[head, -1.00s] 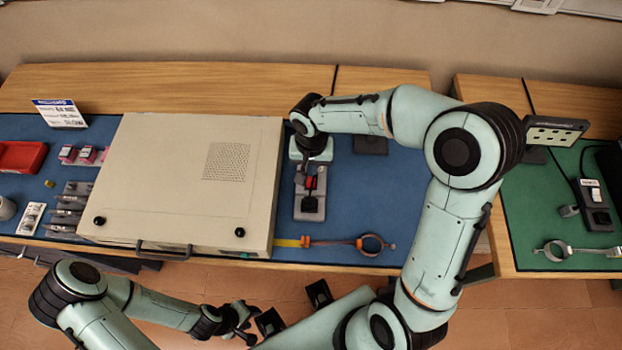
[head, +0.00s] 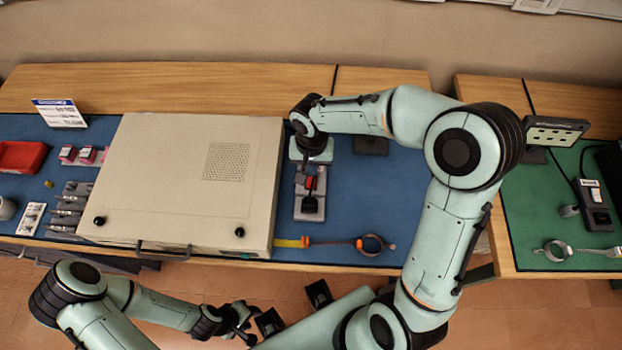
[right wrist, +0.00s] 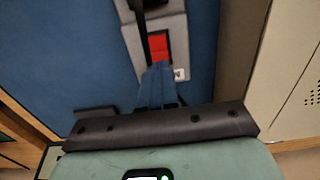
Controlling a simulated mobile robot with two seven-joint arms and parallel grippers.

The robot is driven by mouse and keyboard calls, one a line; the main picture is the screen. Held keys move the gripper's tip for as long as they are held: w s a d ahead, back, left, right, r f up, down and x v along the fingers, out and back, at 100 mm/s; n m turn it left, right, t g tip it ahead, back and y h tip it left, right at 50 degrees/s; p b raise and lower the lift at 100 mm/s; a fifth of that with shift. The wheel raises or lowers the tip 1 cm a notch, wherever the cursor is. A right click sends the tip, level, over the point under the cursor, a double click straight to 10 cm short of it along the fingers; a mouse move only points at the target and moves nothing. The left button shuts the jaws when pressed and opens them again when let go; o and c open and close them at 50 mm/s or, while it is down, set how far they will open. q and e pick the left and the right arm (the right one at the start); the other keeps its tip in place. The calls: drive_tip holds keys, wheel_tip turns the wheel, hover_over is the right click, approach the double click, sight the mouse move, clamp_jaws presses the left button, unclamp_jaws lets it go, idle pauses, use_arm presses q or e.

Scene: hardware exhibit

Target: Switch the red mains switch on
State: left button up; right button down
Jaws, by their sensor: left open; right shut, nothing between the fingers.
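The red mains switch (head: 311,182) sits in a grey housing (head: 309,212) on the blue mat, just right of the large beige case. The red rocker also shows in the right wrist view (right wrist: 159,42), with a black lead or handle beyond it. My right gripper (right wrist: 157,72) is shut and empty, its fingertips at the near edge of the red rocker; whether they touch it I cannot tell. In the head view my right wrist hides part of the housing's far end. My left gripper (head: 246,322) is open and empty, low in front of the bench.
The beige case (head: 180,180) stands close left of the housing. A ring-shaped clamp with a yellow strip (head: 372,244) lies along the front edge. The blue mat (head: 375,205) right of the housing is mostly clear. A green mat (head: 535,215) lies further right.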

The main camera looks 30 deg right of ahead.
use_arm(q)
drive_tip(key=shift+s+f+b, duration=0.4)
drive_tip(key=shift+f+b, duration=0.35)
drive_tip(key=shift+f, duration=0.1)
use_arm(e)
drive_tip(key=shift+f, duration=0.95)
drive_tip(key=shift+r, duration=0.1)
drive_tip(key=shift+r+p, duration=2)
drive_tip(key=shift+r, duration=1.5)
use_arm(q)
drive_tip(key=r, duration=0.1)
drive_tip(key=w+r, duration=0.1)
drive_tip(key=r, duration=0.1)
drive_tip(key=w+r, duration=0.1)
drive_tip(key=shift+w+r, duration=0.25)
drive_tip(key=shift+r, duration=0.05)
drive_tip(key=shift+s, duration=0.1)
use_arm(e)
drive_tip(key=shift+f, duration=0.1)
